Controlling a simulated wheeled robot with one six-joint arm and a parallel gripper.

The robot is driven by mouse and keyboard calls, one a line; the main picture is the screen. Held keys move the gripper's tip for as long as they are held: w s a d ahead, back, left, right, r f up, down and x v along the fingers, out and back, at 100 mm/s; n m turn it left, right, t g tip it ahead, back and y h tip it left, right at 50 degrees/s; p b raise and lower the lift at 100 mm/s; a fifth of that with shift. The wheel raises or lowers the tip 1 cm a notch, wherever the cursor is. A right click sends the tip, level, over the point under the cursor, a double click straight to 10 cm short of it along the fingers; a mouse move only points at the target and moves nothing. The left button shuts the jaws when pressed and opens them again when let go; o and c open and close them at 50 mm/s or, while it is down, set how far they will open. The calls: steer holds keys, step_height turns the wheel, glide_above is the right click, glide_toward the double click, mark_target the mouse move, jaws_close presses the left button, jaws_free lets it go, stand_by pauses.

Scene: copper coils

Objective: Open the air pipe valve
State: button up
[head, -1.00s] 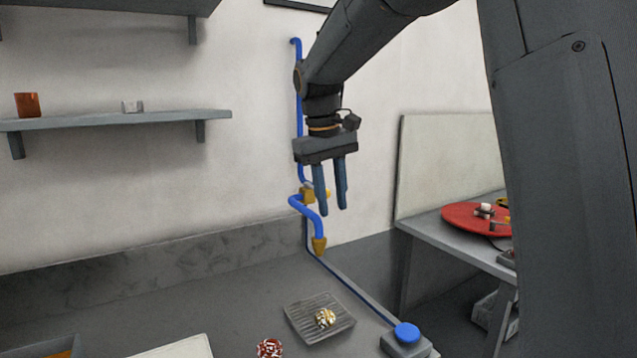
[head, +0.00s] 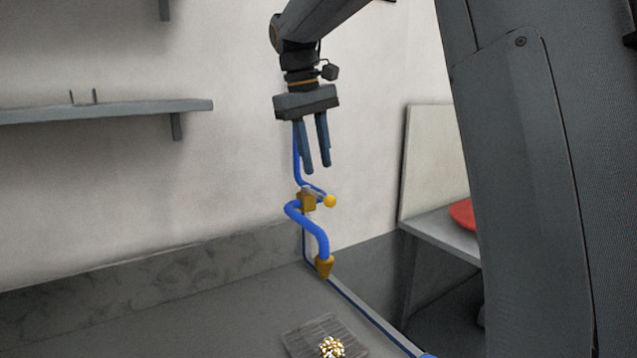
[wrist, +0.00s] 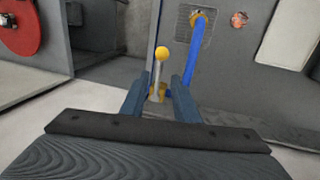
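The air pipe (head: 312,230) is blue and runs down the wall, then curves to a brass nozzle (head: 324,266) above the counter. A brass valve body (head: 307,202) sits on it, with a grey lever ending in a yellow ball, the valve handle (head: 330,201), pointing right. My gripper (head: 318,170) points down above the valve, with its two fingers apart and nothing between them. In the wrist view, the handle's yellow ball (wrist: 161,53) and grey stem show beyond the open fingertips (wrist: 157,80), roughly in line with the gap. The fingers look apart from the handle.
A grey grated tray (head: 300,335) holding a gold coil-like piece (head: 332,347) lies on the counter below the nozzle. A wall shelf (head: 100,111) is at left. A side table (head: 440,240) with a red disc (head: 462,214) stands at right. The wall is close behind the pipe.

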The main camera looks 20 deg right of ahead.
mark_target(323, 196)
steer(key=shift+w+d+f+p, duration=0.1)
steer(key=shift+d+f+p, duration=0.15)
steer(key=shift+f, duration=0.9)
steer(key=shift+d+f+p, duration=0.2)
steer(key=shift+f, duration=0.9)
steer(key=shift+w+d+f+p, duration=0.1)
steer(key=shift+d+f+p, duration=0.15)
steer(key=shift+f, duration=0.9)
jaws_close()
